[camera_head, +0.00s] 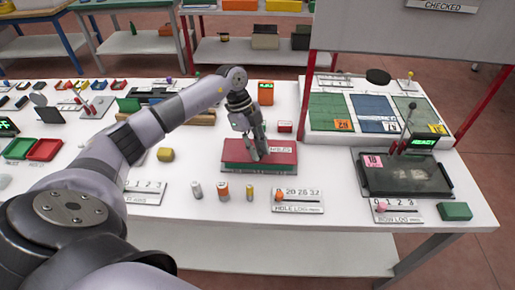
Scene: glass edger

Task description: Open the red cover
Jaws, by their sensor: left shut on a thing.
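The red cover (283,152) is a flat red panel lying on top of a green base (240,168) near the middle of the white table. It carries a white label with dark lettering. My left gripper (256,154) reaches down onto the red cover left of the label, with its fingers close together. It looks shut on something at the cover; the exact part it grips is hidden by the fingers. The cover looks flat on its base. My right gripper is not in view.
A dark tray (405,176) with a green display stands at the right. A panel with coloured mats (375,110) lies behind. The front edge is fairly clear.

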